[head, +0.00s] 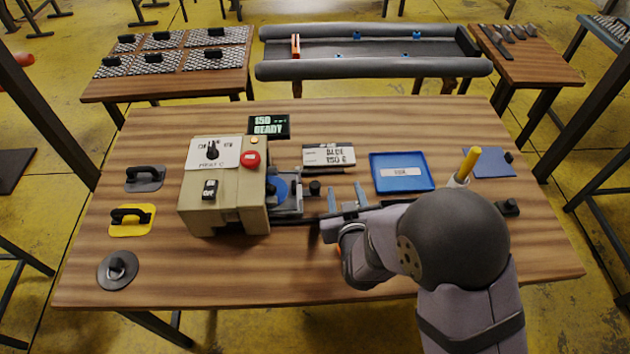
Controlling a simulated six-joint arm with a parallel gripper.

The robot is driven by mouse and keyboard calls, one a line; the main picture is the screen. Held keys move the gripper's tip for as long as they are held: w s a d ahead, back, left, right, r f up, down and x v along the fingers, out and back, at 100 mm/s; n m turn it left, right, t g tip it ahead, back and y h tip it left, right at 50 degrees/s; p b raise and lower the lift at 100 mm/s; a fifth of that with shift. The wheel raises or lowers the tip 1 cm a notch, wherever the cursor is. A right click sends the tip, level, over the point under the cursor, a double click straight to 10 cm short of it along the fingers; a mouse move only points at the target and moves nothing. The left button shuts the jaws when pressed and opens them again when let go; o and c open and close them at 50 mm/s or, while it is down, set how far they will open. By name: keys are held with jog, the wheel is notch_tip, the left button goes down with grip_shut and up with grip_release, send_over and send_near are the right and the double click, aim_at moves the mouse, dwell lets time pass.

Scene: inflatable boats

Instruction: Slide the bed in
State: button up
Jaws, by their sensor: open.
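The bed looks like the grey carriage (291,207) at the right side of the beige machine (225,205). A blue round piece (279,188) lies on it, partly within the machine's opening. A black knob (315,187) stands at the bed's right end. My gripper (346,188) is open, with its two grey-blue fingers apart and nothing seen between them. It is just right of the knob, with a small gap in the picture. A dark rail runs from the machine to the right under my arm, which hides part of it.
The machine has a dial, a red button (250,159) and a display (269,126) reading "150 READY". A label card (329,155) and blue tray (402,184) lie behind my gripper. A grey inflatable boat (375,68) is beyond the table.

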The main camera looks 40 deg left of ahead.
aim_at(315, 185)
jog(key=s+a, duration=0.1)
jog(key=s+a+n+g+y, duration=0.1)
jog(key=s, duration=0.1)
jog(key=s+a+g+y, duration=0.1)
jog(key=shift+s, duration=0.4)
jog(key=shift+w, duration=0.1)
jog(key=shift+a, duration=0.1)
jog(key=shift+p+x, duration=0.9)
jog(key=shift+x, duration=2.65)
